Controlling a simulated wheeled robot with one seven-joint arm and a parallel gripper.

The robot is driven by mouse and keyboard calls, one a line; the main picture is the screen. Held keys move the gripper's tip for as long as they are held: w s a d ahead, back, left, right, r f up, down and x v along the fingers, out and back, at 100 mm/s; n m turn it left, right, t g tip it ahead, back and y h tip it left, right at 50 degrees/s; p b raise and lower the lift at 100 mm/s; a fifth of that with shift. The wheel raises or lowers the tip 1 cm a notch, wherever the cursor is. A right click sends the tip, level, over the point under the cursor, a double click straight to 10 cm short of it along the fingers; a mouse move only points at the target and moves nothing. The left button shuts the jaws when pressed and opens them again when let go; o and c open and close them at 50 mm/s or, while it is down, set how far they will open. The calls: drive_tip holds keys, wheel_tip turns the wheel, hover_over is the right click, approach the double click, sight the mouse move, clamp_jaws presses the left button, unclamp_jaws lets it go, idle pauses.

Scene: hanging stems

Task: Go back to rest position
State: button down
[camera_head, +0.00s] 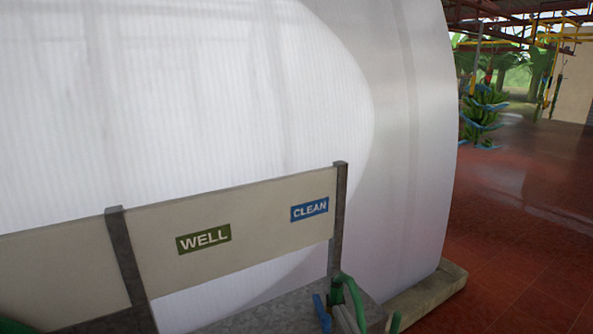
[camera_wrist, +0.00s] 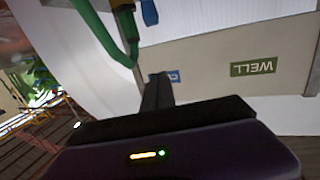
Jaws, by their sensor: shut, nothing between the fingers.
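In the wrist view, my gripper (camera_wrist: 160,77) shows as a dark narrow pair of fingers pressed together, rising from a wide dark body with small yellow and green lights. Nothing shows between the fingers. They overlap part of the blue CLEAN label on the sign board, which appears upside down behind them. I cannot tell the gap between the fingers and the board. My gripper cannot be made out in the head view.
A pale board with grey posts carries a green WELL label (camera_head: 204,239) and a blue CLEAN label (camera_head: 309,209). A large white curved panel (camera_head: 200,90) stands behind. A green tube (camera_head: 352,298) is near the right post. Red tiled floor (camera_head: 520,225) is open at right; bananas (camera_head: 483,112) hang beyond.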

drive_tip(key=s+d+f+h, duration=0.1)
drive_tip(key=s+d, duration=0.2)
drive_tip(key=s, duration=1.2)
drive_tip(key=s+d+f+m+g+h, duration=0.1)
drive_tip(key=s+d, duration=0.3)
drive_tip(key=s, duration=1.1)
drive_tip(key=s+d+f+m+g+h, duration=0.1)
drive_tip(key=s+d, duration=0.2)
drive_tip(key=s, duration=1.2)
drive_tip(key=shift+d+h, duration=0.25)
drive_tip(key=shift+h, duration=0.15)
